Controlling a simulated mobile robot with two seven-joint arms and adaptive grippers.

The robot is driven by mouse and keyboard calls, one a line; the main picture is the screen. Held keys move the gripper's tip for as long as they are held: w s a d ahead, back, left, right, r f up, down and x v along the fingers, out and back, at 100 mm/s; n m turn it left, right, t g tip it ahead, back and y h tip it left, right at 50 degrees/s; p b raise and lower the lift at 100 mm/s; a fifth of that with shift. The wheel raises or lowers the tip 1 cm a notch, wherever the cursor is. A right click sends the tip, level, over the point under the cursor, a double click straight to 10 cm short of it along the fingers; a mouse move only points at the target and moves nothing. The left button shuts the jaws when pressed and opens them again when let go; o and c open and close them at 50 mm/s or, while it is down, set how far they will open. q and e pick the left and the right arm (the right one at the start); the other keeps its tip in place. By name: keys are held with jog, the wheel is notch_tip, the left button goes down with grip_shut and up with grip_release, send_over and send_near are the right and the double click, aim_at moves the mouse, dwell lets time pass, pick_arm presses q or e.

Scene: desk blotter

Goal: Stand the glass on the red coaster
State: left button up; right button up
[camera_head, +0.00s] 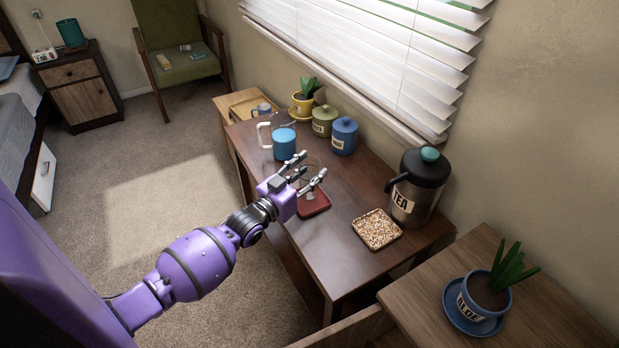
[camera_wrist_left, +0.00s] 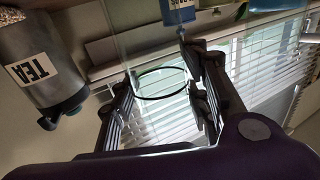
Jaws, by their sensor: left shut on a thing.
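My left gripper (camera_head: 311,168) is over the desk, shut on the clear glass (camera_head: 307,176). The glass is very faint in the head view. In the left wrist view its round rim (camera_wrist_left: 160,70) shows between the fingers. The red coaster (camera_head: 318,204) lies on the desk just below and beside the gripper, partly hidden by it. I cannot tell whether the glass touches the coaster. My right gripper is not in view.
A speckled square coaster (camera_head: 377,229) and a TEA canister (camera_head: 416,186) stand to the right. A blue mug (camera_head: 284,144), a blue jar (camera_head: 344,136), a green jar (camera_head: 324,120) and a clear pitcher with a white handle (camera_head: 264,135) are behind. The desk front is clear.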

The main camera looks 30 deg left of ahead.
pick_arm(q)
jog(key=shift+f, duration=0.85)
jog(key=shift+f, duration=0.2)
jog(key=o, duration=1.3)
jog(key=shift+s, duration=0.1)
jog(key=shift+r, duration=0.15)
jog(key=s+a, duration=0.1)
jog(key=s, duration=1.1)
jog(key=shift+a, duration=0.35)
jog(key=shift+w, duration=0.1)
